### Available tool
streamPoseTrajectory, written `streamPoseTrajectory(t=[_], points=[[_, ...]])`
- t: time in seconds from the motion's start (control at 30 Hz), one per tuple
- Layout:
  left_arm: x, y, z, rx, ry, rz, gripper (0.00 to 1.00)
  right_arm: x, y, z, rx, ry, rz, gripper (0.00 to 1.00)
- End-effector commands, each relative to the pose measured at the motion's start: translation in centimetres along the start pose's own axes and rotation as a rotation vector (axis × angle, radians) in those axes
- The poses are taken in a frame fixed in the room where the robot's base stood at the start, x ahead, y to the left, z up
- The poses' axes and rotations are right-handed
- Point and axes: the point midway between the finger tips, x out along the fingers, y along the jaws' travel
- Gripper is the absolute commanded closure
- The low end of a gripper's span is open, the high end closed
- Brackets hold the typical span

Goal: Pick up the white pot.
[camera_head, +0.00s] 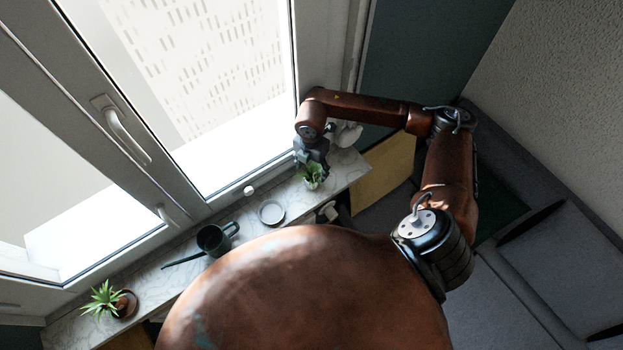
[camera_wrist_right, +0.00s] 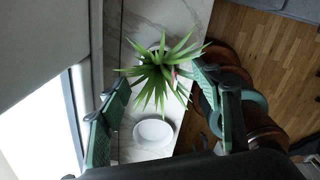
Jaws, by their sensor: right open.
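A green spiky plant (camera_head: 313,175) stands at the right part of the marble sill. It also shows in the right wrist view (camera_wrist_right: 160,72), where its leaves hide nearly all of its pot, so I cannot tell the pot's colour. My right gripper (camera_head: 312,162) is at this plant. In the right wrist view its open fingers (camera_wrist_right: 161,76) stand on either side of the leaves, with no grip on the pot visible. A round white dish (camera_head: 271,212) lies on the sill to the left, also in the right wrist view (camera_wrist_right: 153,132). My left gripper is out of view.
The marble sill (camera_head: 345,168) runs along the window (camera_head: 230,90). A dark green watering can (camera_head: 213,240), a small white object (camera_head: 249,190) and a plant in a brown pot (camera_head: 126,304) stand further left. A grey sofa (camera_head: 560,250) is at right.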

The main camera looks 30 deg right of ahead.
Motion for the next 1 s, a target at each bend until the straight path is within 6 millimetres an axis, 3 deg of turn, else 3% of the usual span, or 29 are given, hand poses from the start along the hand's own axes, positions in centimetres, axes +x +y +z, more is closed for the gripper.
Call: streamPoseTrajectory(t=[0.43,0.7,1.0], points=[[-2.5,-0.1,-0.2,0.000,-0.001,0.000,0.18,5.3,-0.1,0.3,0.001,0.004,0.001,0.41],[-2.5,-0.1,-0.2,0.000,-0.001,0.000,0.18,5.8,-0.1,0.3,0.002,0.004,0.002,0.41],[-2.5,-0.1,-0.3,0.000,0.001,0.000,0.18,5.8,-0.1,0.3,0.002,0.004,0.002,0.61]])
